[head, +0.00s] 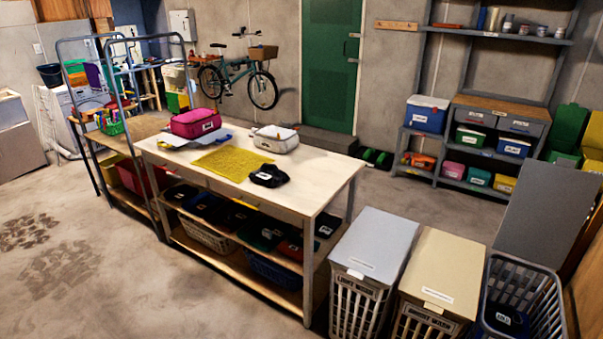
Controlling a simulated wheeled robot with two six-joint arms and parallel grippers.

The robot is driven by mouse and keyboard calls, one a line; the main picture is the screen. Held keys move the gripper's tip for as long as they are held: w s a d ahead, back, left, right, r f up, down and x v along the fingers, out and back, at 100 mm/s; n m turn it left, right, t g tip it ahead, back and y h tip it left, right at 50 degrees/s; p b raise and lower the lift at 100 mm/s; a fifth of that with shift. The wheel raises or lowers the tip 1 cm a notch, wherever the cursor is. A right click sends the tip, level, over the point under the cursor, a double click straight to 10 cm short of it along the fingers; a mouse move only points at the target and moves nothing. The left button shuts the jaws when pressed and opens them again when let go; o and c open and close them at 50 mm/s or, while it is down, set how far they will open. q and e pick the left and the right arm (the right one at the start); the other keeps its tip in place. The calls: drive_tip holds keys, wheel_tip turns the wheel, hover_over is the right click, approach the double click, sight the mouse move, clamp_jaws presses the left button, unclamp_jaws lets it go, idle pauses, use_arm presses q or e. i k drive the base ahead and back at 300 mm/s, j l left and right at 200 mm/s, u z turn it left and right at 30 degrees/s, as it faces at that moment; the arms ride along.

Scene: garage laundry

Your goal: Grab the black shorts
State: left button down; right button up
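A small black cloth bundle (268,176) lies on the pale wooden top of the worktable (316,182), near its front right part. It looks like folded clothing, but I cannot tell for sure that it is the black shorts. Several dark folded garments (210,206) lie on the shelf under the tabletop, and a black item (327,224) with a white label is at that shelf's right end. Another dark item (505,319) with a label is inside the open grey basket (551,312) at the lower right. Neither of my grippers is in view.
A yellow mat (231,159), a pink bag (195,123) and a white bag (276,138) are on the worktable. Two lidded hampers (374,243) (443,267) stand to its right. A bicycle (238,77) is at the back wall. The concrete floor at left front (110,270) is clear.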

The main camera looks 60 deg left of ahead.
sight(270, 173)
drive_tip(key=u, duration=2.35)
drive_tip(key=i+j+z, duration=0.1)
drive_tip(key=i+j, duration=0.15)
drive_tip(key=i+j+z, duration=0.15)
drive_tip(key=j, duration=0.25)
drive_tip(key=i+j+z, duration=0.1)
drive_tip(key=i+j, duration=0.15)
drive_tip(key=i+j+z, duration=0.1)
drive_tip(key=j, duration=0.35)
drive_tip(key=i+j+z, duration=0.1)
drive_tip(key=i+j, duration=0.2)
drive_tip(key=i+j+z, duration=0.15)
drive_tip(key=j, duration=0.35)
drive_tip(key=i+j+z, duration=0.1)
drive_tip(key=j, duration=0.3)
drive_tip(key=i+l, duration=0.15)
drive_tip(key=i, duration=0.2)
drive_tip(key=i+l, duration=0.15)
drive_tip(key=i, duration=0.15)
